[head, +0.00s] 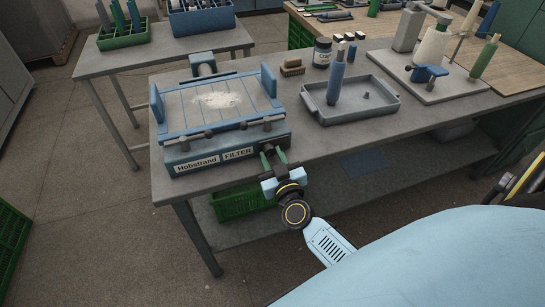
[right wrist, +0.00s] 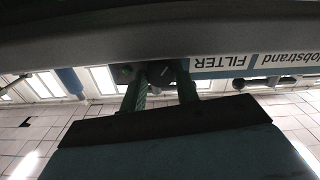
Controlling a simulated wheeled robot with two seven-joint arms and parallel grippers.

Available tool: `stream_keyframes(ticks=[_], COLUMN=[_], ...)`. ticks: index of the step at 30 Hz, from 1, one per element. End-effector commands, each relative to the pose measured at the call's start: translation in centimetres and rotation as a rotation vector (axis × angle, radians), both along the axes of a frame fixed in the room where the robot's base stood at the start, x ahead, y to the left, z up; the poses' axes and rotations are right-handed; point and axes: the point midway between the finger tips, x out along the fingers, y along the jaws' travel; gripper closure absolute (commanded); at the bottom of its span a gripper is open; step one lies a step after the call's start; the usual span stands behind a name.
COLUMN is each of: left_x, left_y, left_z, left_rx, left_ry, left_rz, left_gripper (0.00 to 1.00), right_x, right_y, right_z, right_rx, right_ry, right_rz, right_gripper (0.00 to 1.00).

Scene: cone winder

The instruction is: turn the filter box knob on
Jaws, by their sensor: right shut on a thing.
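The filter box (head: 226,158) is a grey and blue box with "Hobstrand" and "FILTER" labels on its front, standing on the left part of the workbench. Its dark knob (head: 267,149) is at the right end of the front face. My right gripper (head: 273,158) reaches up to it from the front, with its green fingers shut on the knob. In the right wrist view the dark round knob (right wrist: 161,73) sits between the two green fingers, beside the upside-down FILTER label. My left gripper is not in view.
A grey tray (head: 383,108) with a blue cone stands right of the box, near a brush (head: 292,67) and a dark jar (head: 322,52). Pale powder (head: 217,100) lies on the box top. A green crate (head: 240,203) is under the bench.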

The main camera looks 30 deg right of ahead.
Motion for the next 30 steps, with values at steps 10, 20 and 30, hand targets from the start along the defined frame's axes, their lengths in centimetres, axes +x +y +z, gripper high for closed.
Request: stream_keyframes(ticks=[10, 20, 30], left_x=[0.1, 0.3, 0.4], left_y=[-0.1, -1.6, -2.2], left_z=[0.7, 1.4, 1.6], left_rx=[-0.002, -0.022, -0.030], left_ry=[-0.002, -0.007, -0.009], left_rz=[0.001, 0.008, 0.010], left_gripper=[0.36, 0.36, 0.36], right_x=[0.0, 0.0, 0.0], right_y=[0.1, 0.1, 0.1], right_z=[0.1, 0.1, 0.0], right_rx=[0.172, 0.468, 0.740], right_ry=[-0.040, -0.111, -0.178], right_rz=[0.001, 0.001, 0.000], right_gripper=[0.92, 0.92, 0.92])
